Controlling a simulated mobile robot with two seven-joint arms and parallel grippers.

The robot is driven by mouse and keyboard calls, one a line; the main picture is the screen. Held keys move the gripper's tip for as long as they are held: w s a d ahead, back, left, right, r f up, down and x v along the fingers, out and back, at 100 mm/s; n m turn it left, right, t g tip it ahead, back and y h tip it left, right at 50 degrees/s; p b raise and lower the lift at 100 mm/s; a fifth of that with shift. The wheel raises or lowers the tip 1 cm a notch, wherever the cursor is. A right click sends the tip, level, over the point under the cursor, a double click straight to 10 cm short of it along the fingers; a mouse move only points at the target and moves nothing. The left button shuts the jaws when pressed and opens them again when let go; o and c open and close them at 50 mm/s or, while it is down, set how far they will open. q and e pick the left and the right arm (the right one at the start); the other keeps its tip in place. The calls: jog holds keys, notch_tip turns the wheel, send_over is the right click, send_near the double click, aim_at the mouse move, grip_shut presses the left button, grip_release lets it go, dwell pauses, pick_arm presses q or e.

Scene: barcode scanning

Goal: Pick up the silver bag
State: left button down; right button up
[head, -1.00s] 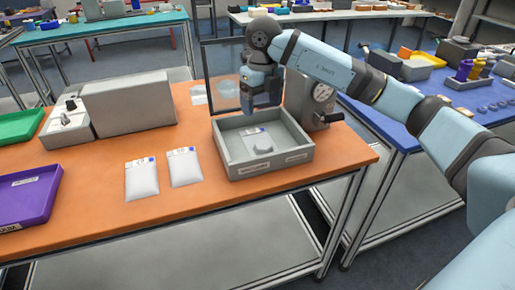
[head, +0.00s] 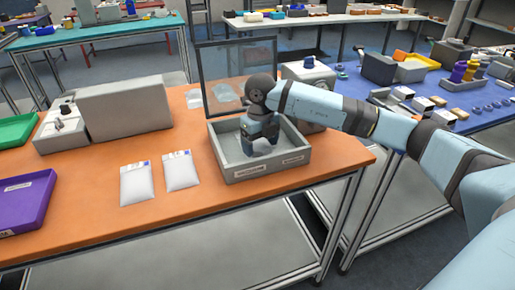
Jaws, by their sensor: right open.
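Two silver-white bags, a left one (head: 136,184) and a right one (head: 180,171), lie flat side by side on the orange table, each with a small label at its top edge. A grey tray (head: 262,171) stands to their right. My right gripper (head: 260,150) points down inside this tray, open. A bag seen in the tray earlier is now mostly or fully hidden behind the gripper, so I cannot tell whether the fingers touch it. My left gripper is not in view.
A black-framed panel (head: 203,79) stands behind the tray, with clear packets (head: 197,98) near it. A grey box (head: 128,108) stands at back left. Purple (head: 22,203) and green (head: 17,131) trays sit at the left edge. The table front is clear.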

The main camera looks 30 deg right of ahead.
jog(key=shift+f, duration=0.55)
jog(key=shift+r, duration=0.1)
jog(key=c, duration=1.1)
